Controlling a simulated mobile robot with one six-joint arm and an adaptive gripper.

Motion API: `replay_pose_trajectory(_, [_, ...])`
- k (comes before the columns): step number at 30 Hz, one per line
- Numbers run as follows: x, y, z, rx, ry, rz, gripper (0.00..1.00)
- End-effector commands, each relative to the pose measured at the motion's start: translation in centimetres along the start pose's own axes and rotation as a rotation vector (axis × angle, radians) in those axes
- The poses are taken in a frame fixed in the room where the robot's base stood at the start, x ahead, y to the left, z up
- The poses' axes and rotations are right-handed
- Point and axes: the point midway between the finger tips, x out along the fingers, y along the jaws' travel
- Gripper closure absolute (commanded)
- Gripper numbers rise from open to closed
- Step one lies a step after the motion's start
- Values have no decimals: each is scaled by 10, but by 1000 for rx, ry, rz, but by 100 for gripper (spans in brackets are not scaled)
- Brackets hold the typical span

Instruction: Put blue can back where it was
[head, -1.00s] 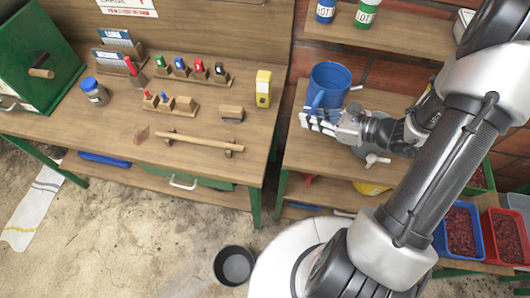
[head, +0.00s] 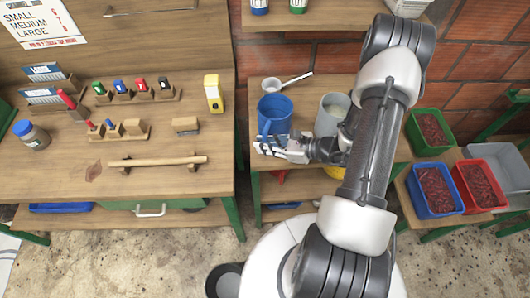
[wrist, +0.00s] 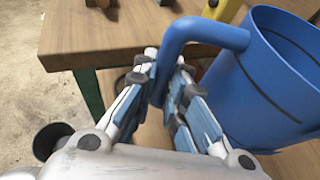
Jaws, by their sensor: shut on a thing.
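The blue can (head: 274,113) is an open-topped blue vessel with a side handle, upright at the left part of the right-hand bench (head: 262,163). I cannot tell whether its base touches the bench top. My gripper (head: 268,146) is shut on its handle at the front left. In the wrist view the can (wrist: 268,85) fills the right side, and its curved handle runs down between the fingers of my gripper (wrist: 166,72). The can's bottom is hidden there.
A grey pot (head: 330,112) stands right of the can, partly behind my arm. A white ladle (head: 280,83) lies behind it. The left workbench (head: 60,180) holds stamps, a jar and a wooden rod. A dark bucket (head: 222,282) stands on the floor. Red-filled bins (head: 436,188) are at right.

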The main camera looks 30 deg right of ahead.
Motion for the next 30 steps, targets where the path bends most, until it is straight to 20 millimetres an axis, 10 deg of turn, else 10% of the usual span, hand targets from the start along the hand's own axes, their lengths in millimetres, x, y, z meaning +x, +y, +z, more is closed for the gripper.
replay_pose_trajectory(20, [17,0,-41,0,-1,1,100])
replay_pose_trajectory(30, [16,0,-40,1,0,1,68])
